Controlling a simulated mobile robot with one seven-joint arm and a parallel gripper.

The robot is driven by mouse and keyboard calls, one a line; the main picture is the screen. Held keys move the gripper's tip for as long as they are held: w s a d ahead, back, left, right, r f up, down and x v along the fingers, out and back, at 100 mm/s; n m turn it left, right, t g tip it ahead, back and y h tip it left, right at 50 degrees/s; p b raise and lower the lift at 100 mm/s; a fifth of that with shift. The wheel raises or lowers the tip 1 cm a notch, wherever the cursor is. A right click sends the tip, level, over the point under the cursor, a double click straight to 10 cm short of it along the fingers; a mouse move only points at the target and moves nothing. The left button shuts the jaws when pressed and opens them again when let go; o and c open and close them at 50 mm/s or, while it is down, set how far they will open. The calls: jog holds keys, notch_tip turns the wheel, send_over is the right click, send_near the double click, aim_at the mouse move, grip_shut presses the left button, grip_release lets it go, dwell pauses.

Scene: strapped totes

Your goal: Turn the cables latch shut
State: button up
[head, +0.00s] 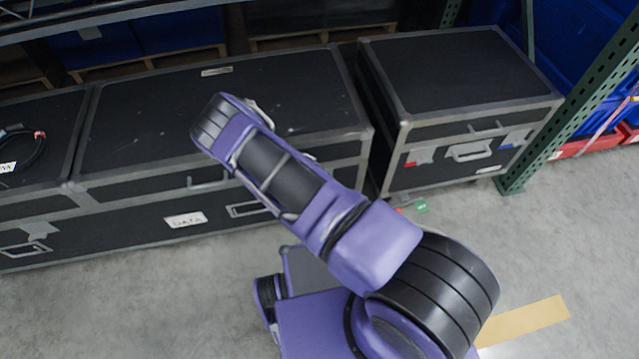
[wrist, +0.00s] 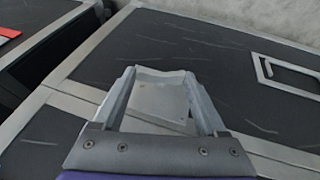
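My gripper (wrist: 160,73) shows in the wrist view with its two fingers apart, over the dark face of a case. A grey metal latch plate (wrist: 160,100) lies between the fingers; I cannot tell whether they touch it. In the head view my own arm hides the gripper and this spot, near the right end of the middle case (head: 225,105). That case has a label reading DATA (head: 185,220). I can read no label saying cables, so I cannot tell which latch is the cables one.
A smaller black case (head: 455,75) stands at the right, with red (head: 410,163) and blue (head: 515,138) marks by its latches. A left case (head: 40,140) carries a dark cable. A green rack post (head: 575,100) stands far right. The floor in front is open.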

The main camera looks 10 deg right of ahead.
jog(key=c, duration=0.7)
jog(key=shift+s+d+m+y+p, duration=0.15)
jog(key=shift+y+p, duration=0.1)
jog(key=shift+y, duration=0.45)
jog(key=shift+d+m+y+p, duration=0.15)
jog(key=shift+y+p, duration=0.05)
jog(key=shift+y, duration=0.5)
jog(key=o, duration=1.3)
jog(key=shift+r, duration=0.15)
jog(key=p+v, duration=0.3)
jog(key=v, duration=1.4)
jog(key=shift+d+r, duration=0.1)
jog(key=shift+r, duration=0.05)
